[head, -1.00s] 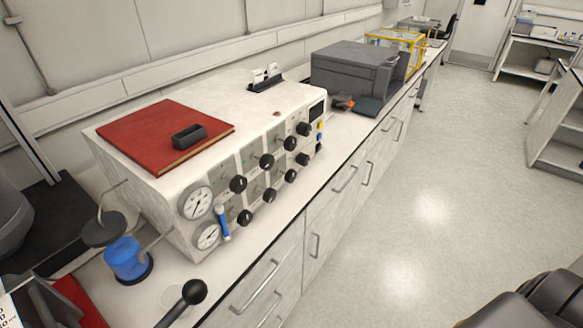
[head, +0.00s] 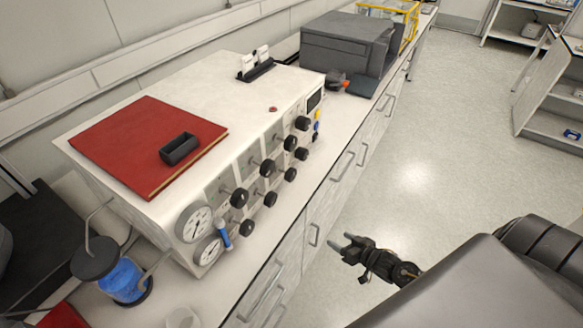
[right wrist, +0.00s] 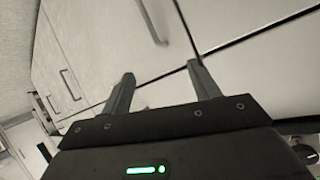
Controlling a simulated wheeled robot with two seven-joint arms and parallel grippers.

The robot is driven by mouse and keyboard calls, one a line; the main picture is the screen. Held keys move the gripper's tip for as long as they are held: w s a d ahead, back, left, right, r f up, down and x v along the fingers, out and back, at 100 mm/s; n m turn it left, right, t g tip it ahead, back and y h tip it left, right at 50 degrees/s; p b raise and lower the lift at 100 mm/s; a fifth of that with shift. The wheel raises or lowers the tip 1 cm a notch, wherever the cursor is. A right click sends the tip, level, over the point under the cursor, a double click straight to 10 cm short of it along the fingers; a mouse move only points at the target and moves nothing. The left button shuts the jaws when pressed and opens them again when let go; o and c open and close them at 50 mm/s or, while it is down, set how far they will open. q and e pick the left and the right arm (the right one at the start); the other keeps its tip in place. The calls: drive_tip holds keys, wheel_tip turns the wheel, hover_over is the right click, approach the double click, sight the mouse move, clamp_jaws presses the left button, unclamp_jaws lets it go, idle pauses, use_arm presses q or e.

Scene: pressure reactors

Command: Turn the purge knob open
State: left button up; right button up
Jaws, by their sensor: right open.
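The white reactor control box (head: 215,85) stands on the bench. Its front panel carries two rows of black knobs, among them an upper-row knob (head: 239,198) nearest the gauges and one (head: 303,123) at the far end. I cannot read labels, so I cannot tell which is the purge knob. My right gripper (head: 341,244) is open and empty, in front of the bench drawers, below and to the right of the knobs and apart from them. In the right wrist view its two fingers (right wrist: 162,75) are spread before pale cabinet fronts. My left gripper is out of view.
Two round gauges (head: 194,223) and a blue-handled valve (head: 223,234) sit at the panel's near end. A red book (head: 125,135) lies on the box. A blue-liquid flask (head: 122,280) stands nearby. Drawer handles (head: 315,235) protrude below the bench edge. The floor at right is clear.

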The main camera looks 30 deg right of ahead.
drive_tip(key=w+a+r+t+y+p, duration=0.1)
drive_tip(key=w+r+y, duration=0.1)
drive_tip(key=r, duration=0.6)
drive_tip(key=w+a+r+t+y, duration=0.1)
drive_tip(key=w+a+r+t, duration=0.1)
drive_tip(key=r, duration=0.6)
drive_tip(key=n+y, duration=0.2)
drive_tip(key=y, duration=0.2)
approach(294, 175)
drive_tip(key=p+x, duration=0.3)
drive_tip(key=x, duration=0.6)
drive_tip(key=shift+w+a+r, duration=0.1)
drive_tip(key=shift+w, duration=0.05)
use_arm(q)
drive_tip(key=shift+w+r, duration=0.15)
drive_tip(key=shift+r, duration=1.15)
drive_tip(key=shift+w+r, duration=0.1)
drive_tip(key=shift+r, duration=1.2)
use_arm(e)
drive_tip(key=shift+w+a, duration=0.35)
drive_tip(key=shift+w, duration=0.25)
drive_tip(key=shift+c, duration=0.2)
drive_tip(key=c, duration=0.9)
